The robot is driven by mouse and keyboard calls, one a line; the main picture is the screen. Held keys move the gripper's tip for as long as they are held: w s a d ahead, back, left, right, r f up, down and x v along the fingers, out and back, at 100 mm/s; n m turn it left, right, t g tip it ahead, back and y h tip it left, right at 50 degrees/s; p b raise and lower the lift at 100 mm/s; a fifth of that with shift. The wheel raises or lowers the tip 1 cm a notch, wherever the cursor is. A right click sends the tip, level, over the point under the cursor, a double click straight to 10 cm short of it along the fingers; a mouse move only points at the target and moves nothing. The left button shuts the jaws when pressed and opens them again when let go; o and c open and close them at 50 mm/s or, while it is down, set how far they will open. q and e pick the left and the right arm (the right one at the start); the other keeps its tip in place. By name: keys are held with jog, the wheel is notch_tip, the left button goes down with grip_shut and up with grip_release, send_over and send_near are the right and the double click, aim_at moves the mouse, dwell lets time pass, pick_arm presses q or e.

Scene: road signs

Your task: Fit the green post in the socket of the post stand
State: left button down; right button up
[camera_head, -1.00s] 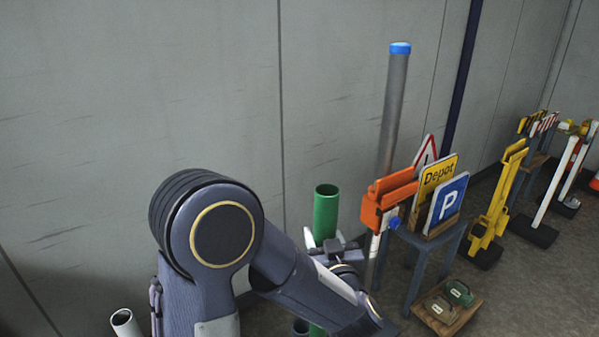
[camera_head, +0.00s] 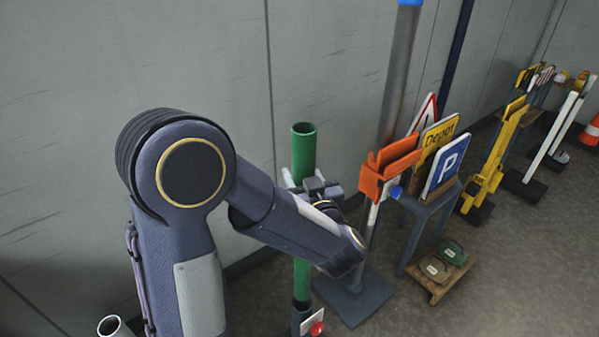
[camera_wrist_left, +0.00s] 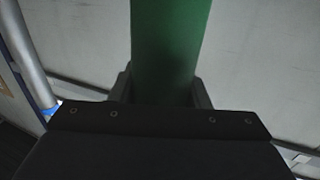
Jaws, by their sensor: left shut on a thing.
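The green post (camera_head: 303,148) is a hollow upright tube. Its lower part shows below my arm (camera_head: 302,280) and runs down to the dark socket of the post stand (camera_head: 301,315) at the bottom edge. A red knob (camera_head: 317,328) sits beside the socket. The post lines up with the socket, but I cannot tell whether its end is inside or just above it. My left gripper (camera_head: 303,185) is shut around the post's upper half. In the left wrist view, the green post (camera_wrist_left: 168,50) stands between the fingers. My right gripper is not in view.
A table with signs (camera_head: 448,168) is further right. A white tube (camera_head: 110,326) stands at bottom left. The wall is behind.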

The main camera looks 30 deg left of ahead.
pick_arm(q)
notch_tip(320, 180, down, 16)
jog(key=b, duration=1.3)
jog(key=shift+r, duration=0.25)
jog(key=shift+f+b, duration=0.2)
jog(key=shift+b, duration=0.15)
jog(key=c, duration=0.7)
grip_release()
jog(key=v, duration=0.8)
